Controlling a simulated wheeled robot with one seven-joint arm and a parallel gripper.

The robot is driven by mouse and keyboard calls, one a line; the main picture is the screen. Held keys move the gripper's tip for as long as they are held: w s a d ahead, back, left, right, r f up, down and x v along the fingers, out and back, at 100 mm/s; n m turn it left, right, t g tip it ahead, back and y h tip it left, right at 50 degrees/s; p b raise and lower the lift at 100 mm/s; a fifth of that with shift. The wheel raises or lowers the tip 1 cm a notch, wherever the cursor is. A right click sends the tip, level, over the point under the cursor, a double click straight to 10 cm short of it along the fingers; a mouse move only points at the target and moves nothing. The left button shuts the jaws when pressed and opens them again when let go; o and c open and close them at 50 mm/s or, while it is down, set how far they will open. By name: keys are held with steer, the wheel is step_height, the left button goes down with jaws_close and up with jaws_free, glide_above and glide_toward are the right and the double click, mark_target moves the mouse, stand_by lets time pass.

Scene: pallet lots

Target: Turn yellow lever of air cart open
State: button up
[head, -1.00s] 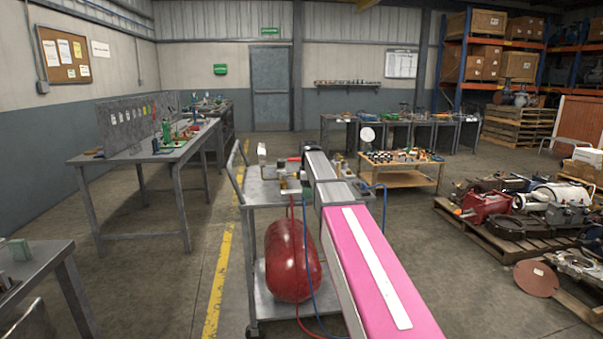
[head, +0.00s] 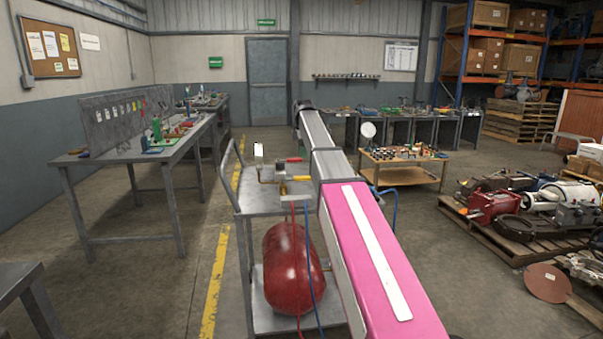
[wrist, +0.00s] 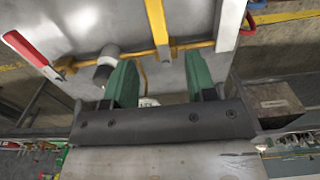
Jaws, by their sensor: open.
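The air cart (head: 245,205) stands ahead, with a red tank (head: 293,268) on its lower shelf. A yellow lever (head: 299,179) shows on its valve fittings, close to my arm; a red lever (head: 294,160) is just behind it. In the wrist view, the yellow lever (wrist: 157,22) runs down from the top edge to the brass pipe (wrist: 115,57), lengthwise along the pictured gap between my fingers. My gripper (wrist: 161,60) is open, its green fingers apart on either side of the lever's line. Contact cannot be told. My gripper is hidden in the head view.
A white-handled gauge or tag (head: 258,150) stands up on the cart. Red and blue hoses (head: 310,250) hang from the fittings. A workbench (head: 150,160) is left, a wooden table (head: 405,175) and loaded pallets (head: 500,235) right. Floor left of the cart is clear.

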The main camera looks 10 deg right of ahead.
mark_target(296, 180)
steer(key=f, duration=1)
steer(key=shift+w+f, duration=0.25)
steer(key=shift+f, duration=0.1)
jaws_close()
